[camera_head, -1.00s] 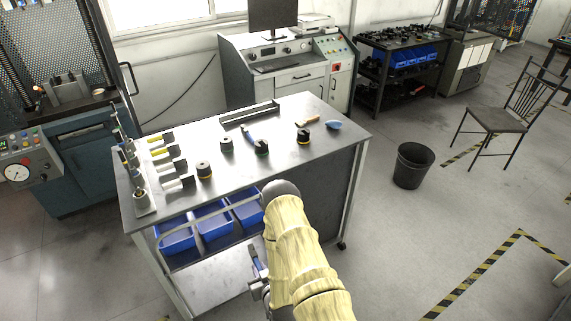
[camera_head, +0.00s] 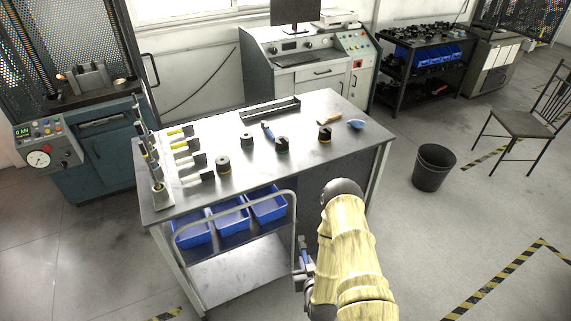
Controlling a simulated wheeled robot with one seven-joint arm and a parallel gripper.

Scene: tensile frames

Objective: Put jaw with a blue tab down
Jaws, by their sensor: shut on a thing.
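My gripper (camera_head: 304,270) is low in front of the bench, beside my padded yellowish arm, and is partly hidden by it. It is shut on a small grey piece with a blue tab (camera_head: 303,250), the jaw with a blue tab, held upright in front of the bench's right side. The bench (camera_head: 320,170) has a bare metal top, which is higher than my gripper in the picture.
Several jaws with yellow, green and white tabs (camera_head: 187,146) lie at the bench's left, by an upright rack (camera_head: 152,160). Blue bins (camera_head: 232,215) sit below. A bucket (camera_head: 434,167) stands right.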

